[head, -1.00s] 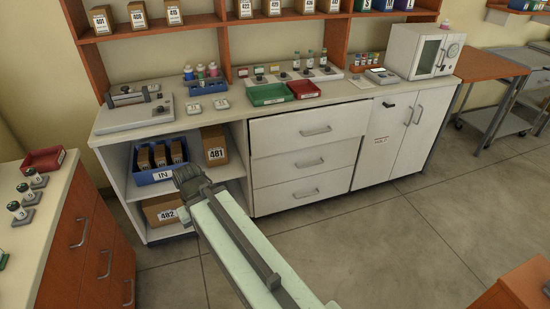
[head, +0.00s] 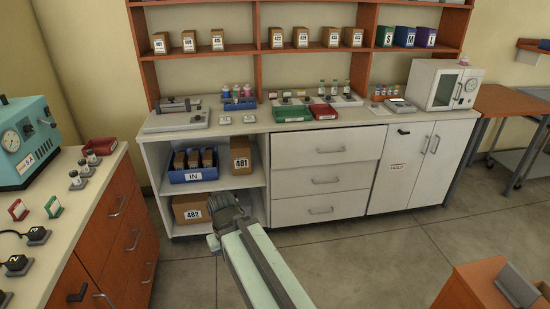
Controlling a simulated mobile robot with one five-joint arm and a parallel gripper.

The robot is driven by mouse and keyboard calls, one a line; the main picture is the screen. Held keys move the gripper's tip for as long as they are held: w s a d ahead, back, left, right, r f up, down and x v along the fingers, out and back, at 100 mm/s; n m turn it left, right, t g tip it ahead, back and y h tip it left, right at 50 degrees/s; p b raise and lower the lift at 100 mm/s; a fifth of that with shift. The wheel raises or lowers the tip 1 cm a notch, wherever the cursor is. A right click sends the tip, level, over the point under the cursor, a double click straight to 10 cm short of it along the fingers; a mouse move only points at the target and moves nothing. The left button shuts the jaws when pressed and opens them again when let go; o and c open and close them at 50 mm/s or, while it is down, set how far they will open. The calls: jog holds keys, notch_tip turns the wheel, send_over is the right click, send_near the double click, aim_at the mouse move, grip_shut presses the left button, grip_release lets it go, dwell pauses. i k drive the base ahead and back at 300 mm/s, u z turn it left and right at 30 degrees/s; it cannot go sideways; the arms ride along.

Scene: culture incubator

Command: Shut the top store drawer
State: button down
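The top store drawer (head: 322,145) is the upper of three white drawers in the white cabinet under the counter, in the head view. Its front looks slightly proud of the two drawers below, so it seems a little open. Its bar handle (head: 330,150) faces me. My gripper (head: 222,212) is dark grey at the end of my pale green arm, in front of the open shelves, left of and lower than the top drawer. It appears apart from the drawer. Its fingers are too small and dark to tell open from shut, and nothing held is visible.
The open shelves hold a blue IN bin (head: 193,175) and boxes 481 (head: 241,157) and 482 (head: 190,208). A wooden drawer bench (head: 112,222) stands at left, an orange cabinet (head: 470,290) at front right. The floor (head: 370,250) between is clear.

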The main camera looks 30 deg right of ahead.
aim_at(311, 147)
jog(key=u, duration=0.65)
jog(key=i, duration=1.55)
jog(key=z, duration=0.65)
jog(key=k, duration=0.8)
jog(key=z, duration=0.1)
jog(key=i, duration=0.95)
jog(key=u, duration=0.1)
